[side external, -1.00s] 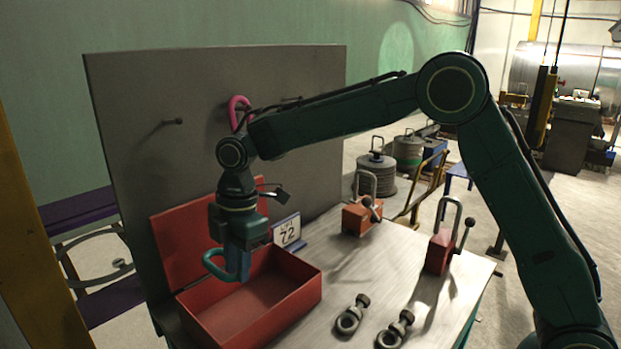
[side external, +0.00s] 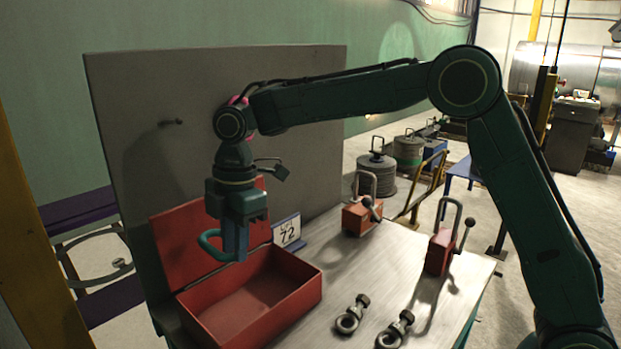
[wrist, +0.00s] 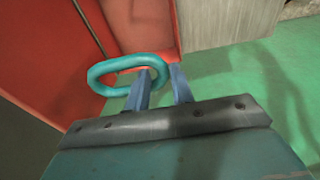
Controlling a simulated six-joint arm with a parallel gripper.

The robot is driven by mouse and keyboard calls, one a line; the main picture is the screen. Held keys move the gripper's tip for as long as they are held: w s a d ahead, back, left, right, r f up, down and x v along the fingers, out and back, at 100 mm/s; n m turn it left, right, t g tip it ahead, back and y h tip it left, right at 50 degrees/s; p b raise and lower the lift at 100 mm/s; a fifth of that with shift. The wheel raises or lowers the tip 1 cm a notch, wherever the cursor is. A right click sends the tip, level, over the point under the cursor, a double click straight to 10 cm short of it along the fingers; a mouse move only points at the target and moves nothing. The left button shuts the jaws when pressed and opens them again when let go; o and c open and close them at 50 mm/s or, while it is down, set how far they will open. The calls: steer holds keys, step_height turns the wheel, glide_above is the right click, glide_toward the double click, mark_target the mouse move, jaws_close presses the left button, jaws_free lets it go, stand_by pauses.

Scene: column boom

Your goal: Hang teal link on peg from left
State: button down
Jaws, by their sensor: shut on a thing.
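My gripper (side external: 237,242) is shut on the teal link (side external: 207,243) and holds it above the open red box (side external: 262,287). In the wrist view the link (wrist: 100,72) is an oval ring sticking out to the left of the fingers (wrist: 163,88). A bare peg (side external: 177,122) stands out from the left part of the grey upright board (side external: 130,85). A pink link (side external: 238,100) on the board is mostly hidden behind my arm. Any peg behind my arm is hidden.
The red box's raised lid (side external: 180,235) leans near the board. A "72" sign (side external: 287,231) stands behind the box on the table (side external: 370,265).

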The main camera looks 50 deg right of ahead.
stand_by(0.3)
steer(key=shift+w+d+f+m+t, duration=0.1)
steer(key=shift+d+f+m+t, duration=0.15)
steer(key=shift+d+m, duration=0.6)
steer(key=w+d+f+m+t+h, duration=0.1)
steer(key=d+f+m+t+h, duration=0.1)
steer(key=d+m+h, duration=0.55)
steer(key=w+d+f+m+t+h, duration=0.2)
steer(key=d+m, duration=0.3)
steer(key=d, duration=0.6)
steer(key=shift+w+d+r+n+t+y, duration=2.7)
steer(key=shift+d+r+n+t+y, duration=1.05)
steer(key=shift+n+t, duration=2.4)
steer(key=s+d+r+n+y, duration=0.1)
steer(key=d+r, duration=0.1)
steer(key=r, duration=0.3)
steer(key=s+d+r+n+t+y, duration=0.1)
steer(key=s+d+r+n, duration=0.1)
steer(key=r, duration=0.3)
steer(key=shift+d+y, duration=0.4)
steer(key=shift+d, duration=0.25)
